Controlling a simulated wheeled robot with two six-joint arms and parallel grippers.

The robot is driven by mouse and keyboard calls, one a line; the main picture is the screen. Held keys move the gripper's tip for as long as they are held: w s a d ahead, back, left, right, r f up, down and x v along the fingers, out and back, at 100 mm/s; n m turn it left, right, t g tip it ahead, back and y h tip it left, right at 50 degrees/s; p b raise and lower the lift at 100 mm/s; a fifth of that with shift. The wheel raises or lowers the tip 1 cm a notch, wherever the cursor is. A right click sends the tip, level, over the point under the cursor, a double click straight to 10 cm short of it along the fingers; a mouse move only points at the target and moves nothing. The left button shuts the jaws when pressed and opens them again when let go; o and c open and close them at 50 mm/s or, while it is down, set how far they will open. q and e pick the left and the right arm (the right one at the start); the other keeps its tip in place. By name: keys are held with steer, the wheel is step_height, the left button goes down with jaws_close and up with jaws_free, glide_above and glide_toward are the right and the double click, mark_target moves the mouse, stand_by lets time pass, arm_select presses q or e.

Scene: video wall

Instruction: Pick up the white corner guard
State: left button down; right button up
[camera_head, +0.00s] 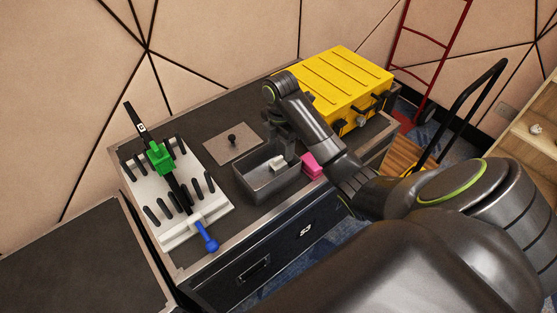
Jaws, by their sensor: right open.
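The white corner guard (278,163) is a small pale piece inside the dark grey open bin (262,190), near its far right part. My right arm reaches in from the right, and my right gripper (280,136) points down just above the bin's far edge, close over the white piece. The gripper is open; its fingers are small and dark, and I cannot tell whether they touch the piece. My arm hides part of the space behind the bin. My left gripper is not in view.
A pink block (312,166) lies right of the bin. A plate with a black knob (232,139) is behind left. A white pegged fixture (180,212) with a green clamp (160,156) and blue handle (207,238) stands left. A yellow case (340,78) is at the back right.

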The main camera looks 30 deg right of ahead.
mark_target(280, 158)
step_height(280, 158, down, 4)
steer(key=b, duration=0.3)
steer(key=shift+r, duration=0.1)
steer(key=shift+w+d+f+b, duration=0.1)
steer(key=shift+w+f+b, duration=0.15)
steer(key=shift+f+b, duration=0.8)
steer(key=shift+w+f+p, duration=0.15)
steer(key=shift+f+p, duration=0.15)
steer(key=shift+f, duration=1.25)
steer(key=shift+d, duration=0.1)
steer(key=c, duration=1.1)
